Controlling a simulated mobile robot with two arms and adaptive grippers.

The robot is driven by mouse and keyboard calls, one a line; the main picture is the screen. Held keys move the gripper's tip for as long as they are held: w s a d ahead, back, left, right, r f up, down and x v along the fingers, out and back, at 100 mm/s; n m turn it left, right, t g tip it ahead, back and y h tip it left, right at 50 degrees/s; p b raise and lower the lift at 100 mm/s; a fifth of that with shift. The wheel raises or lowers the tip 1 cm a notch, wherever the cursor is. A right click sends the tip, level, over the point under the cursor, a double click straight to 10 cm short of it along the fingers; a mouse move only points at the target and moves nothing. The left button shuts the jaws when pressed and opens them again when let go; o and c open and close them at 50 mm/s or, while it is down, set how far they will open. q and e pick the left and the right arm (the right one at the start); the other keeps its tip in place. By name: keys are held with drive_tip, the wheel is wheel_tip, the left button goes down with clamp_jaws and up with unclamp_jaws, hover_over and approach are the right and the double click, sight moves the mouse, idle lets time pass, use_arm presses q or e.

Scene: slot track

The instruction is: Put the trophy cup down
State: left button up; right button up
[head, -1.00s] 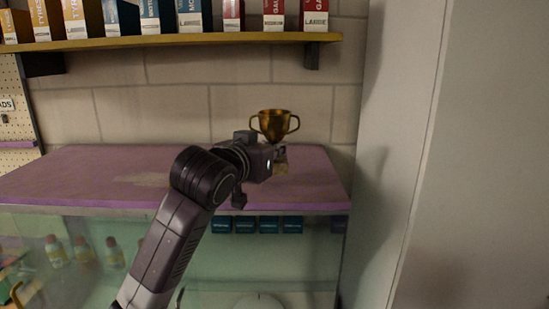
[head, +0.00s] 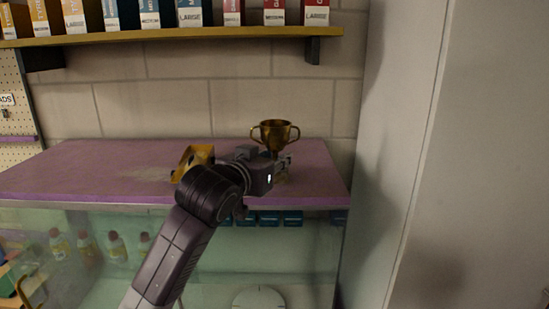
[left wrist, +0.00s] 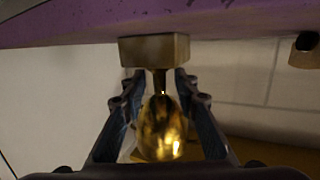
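The gold trophy cup (head: 275,131) is upright above the purple counter top (head: 100,172), near its right end. My left gripper (head: 281,164) comes in from the left at the cup's lower part. In the left wrist view, which is upside down, the two fingers (left wrist: 160,82) flank the cup's shiny bowl (left wrist: 160,125) closely, one on each side. The square base (left wrist: 154,50) lies past the fingertips, against the purple surface (left wrist: 240,20). I cannot tell whether the base touches it. The gripper hides the base in the head view. My right gripper is not in view.
A yellow object (head: 193,157) stands on the counter left of the gripper, partly behind my arm. A shelf (head: 180,38) with several boxes hangs above. A tall pale panel (head: 400,150) stands to the right. The counter's left part is clear.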

use_arm(q)
drive_tip(key=shift+r, duration=0.1)
drive_tip(key=shift+s+a+b, duration=0.1)
drive_tip(key=shift+s+b, duration=0.2)
drive_tip(key=b+v, duration=0.5)
drive_tip(key=v, duration=0.6)
drive_tip(key=shift+s, duration=0.2)
